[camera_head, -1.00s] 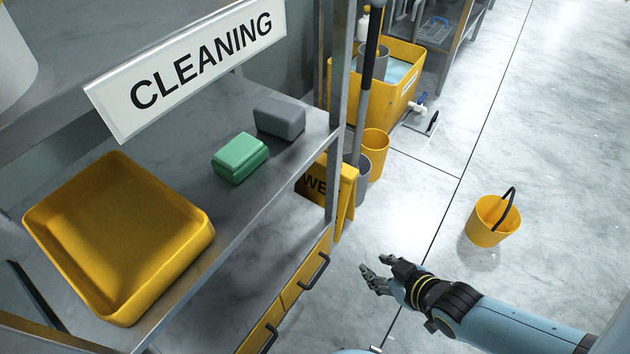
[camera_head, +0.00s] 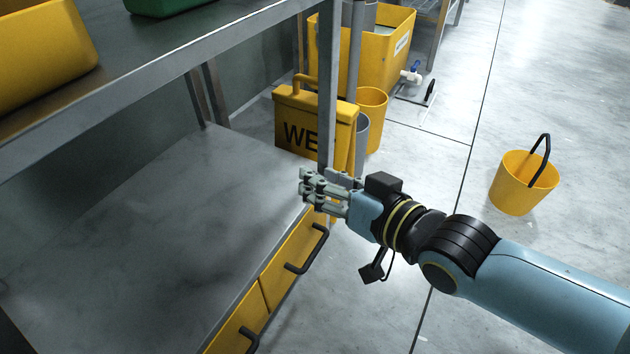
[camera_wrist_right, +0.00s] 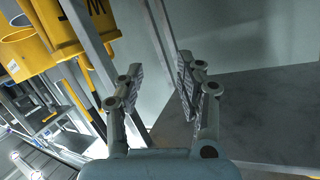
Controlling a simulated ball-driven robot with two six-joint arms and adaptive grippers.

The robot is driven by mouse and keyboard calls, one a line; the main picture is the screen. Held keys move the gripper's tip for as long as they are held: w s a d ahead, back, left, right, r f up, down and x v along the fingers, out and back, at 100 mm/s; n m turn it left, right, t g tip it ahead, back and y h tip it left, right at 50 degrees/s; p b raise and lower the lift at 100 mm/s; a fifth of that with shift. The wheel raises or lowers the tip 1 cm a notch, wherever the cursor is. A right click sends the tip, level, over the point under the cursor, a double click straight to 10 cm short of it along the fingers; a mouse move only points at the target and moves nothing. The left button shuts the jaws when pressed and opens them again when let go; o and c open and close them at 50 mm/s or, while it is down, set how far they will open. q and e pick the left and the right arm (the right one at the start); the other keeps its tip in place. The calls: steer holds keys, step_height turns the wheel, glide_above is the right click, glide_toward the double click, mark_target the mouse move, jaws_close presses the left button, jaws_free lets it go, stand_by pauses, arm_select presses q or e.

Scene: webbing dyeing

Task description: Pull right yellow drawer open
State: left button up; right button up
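The right yellow drawer (camera_head: 290,247) is under the shelf's grey top, its front flush with the neighbouring drawer. Its black bar handle (camera_head: 319,252) stands out from the front. My right gripper (camera_head: 308,188) is above and beyond this handle, near the shelf's corner post, apart from the handle. In the right wrist view the gripper (camera_wrist_right: 160,78) has its fingers spread, with nothing between them. The drawer handle is not seen in that view. My left gripper is in neither view.
The left yellow drawer (camera_head: 235,327) with its own handle is nearer. A grey post (camera_head: 327,90) and a yellow wet-floor sign (camera_head: 290,110) stand just beyond my right gripper. A yellow bucket (camera_head: 522,185) stands on the floor at right; floor between is clear.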

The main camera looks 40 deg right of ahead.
step_height(320, 180, down, 7)
steer(key=d+m+g, duration=0.1)
steer(key=m+g, duration=0.2)
steer(key=m+g+p, duration=0.7)
steer(key=g+p, duration=0.1)
steer(key=g, duration=0.2)
glide_toward(316, 250)
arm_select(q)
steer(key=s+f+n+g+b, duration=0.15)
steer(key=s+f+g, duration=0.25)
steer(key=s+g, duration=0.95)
arm_select(e)
steer(key=shift+m, duration=0.3)
steer(key=b+x, duration=0.4)
steer(key=x, duration=0.2)
steer(key=shift+s+a, duration=0.1)
steer(key=shift+f+b, duration=0.5)
steer(key=shift+f, duration=0.1)
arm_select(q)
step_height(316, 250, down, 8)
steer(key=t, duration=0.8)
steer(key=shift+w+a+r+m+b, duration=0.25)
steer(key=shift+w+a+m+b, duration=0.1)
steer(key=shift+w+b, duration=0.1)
arm_select(e)
steer(key=shift+w+a+f, duration=0.1)
steer(key=shift+w+f, duration=0.2)
steer(key=shift+f, duration=0.3)
steer(key=shift+c, duration=0.4)
